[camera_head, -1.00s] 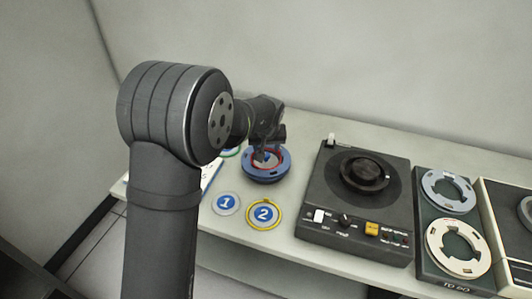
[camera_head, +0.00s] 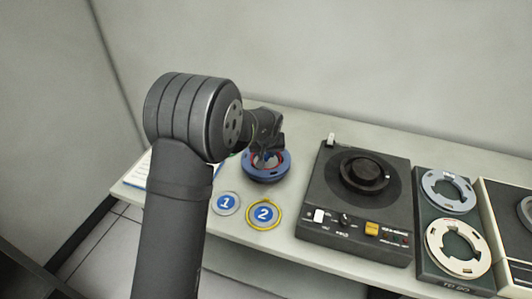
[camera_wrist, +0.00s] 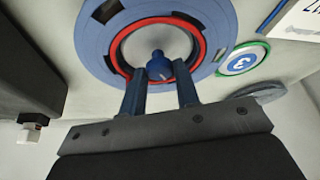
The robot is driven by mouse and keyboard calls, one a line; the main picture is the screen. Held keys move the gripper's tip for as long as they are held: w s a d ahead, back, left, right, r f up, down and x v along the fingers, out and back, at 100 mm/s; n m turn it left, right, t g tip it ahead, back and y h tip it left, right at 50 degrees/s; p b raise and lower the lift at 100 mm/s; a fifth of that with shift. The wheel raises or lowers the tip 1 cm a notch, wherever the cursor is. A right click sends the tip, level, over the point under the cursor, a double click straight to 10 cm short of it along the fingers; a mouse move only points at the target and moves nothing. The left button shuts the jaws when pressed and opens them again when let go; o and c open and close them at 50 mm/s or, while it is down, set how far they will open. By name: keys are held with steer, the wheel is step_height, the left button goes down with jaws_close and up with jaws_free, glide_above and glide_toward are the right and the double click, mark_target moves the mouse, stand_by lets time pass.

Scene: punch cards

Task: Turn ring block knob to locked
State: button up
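The ring block (camera_head: 266,178) is a round blue piece with a red inner ring, on the bench left of the black deck. The wrist view shows its blue ring (camera_wrist: 88,40) and a small blue knob (camera_wrist: 157,62) at its pale centre. My gripper (camera_wrist: 159,74) is over the block, its two blue fingers apart on either side of the knob, with gaps visible. In the head view my gripper (camera_head: 267,152) hides part of the block's centre. I cannot read any lock marking.
Discs labelled 1 (camera_head: 226,203) and 2 (camera_head: 264,214) lie in front of the block. A disc labelled 3 (camera_wrist: 242,60) is beside it. A black deck (camera_head: 310,205) stands right, then a ring holder (camera_head: 425,265). A sheet (camera_head: 140,172) lies left.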

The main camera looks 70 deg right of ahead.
steer(key=shift+m, duration=0.4)
steer(key=m, duration=0.1)
steer(key=m+g, duration=0.1)
steer(key=shift+w+m, duration=0.2)
steer(key=shift+m, duration=0.1)
steer(key=m+g, duration=0.1)
steer(key=m, duration=0.2)
steer(key=shift+w+m+g, duration=0.1)
steer(key=shift+m+g, duration=0.2)
steer(key=shift+g, duration=0.1)
steer(key=m+g, duration=0.1)
steer(key=m, duration=0.2)
steer(key=shift+w+m, duration=0.1)
steer(key=shift+m, duration=0.2)
steer(key=shift+w+d+m+g+y, duration=0.1)
steer(key=shift+m+g+y, duration=0.5)
steer(key=shift+m, duration=1.1)
steer(key=o, duration=1)
steer(key=shift+c, duration=0.2)
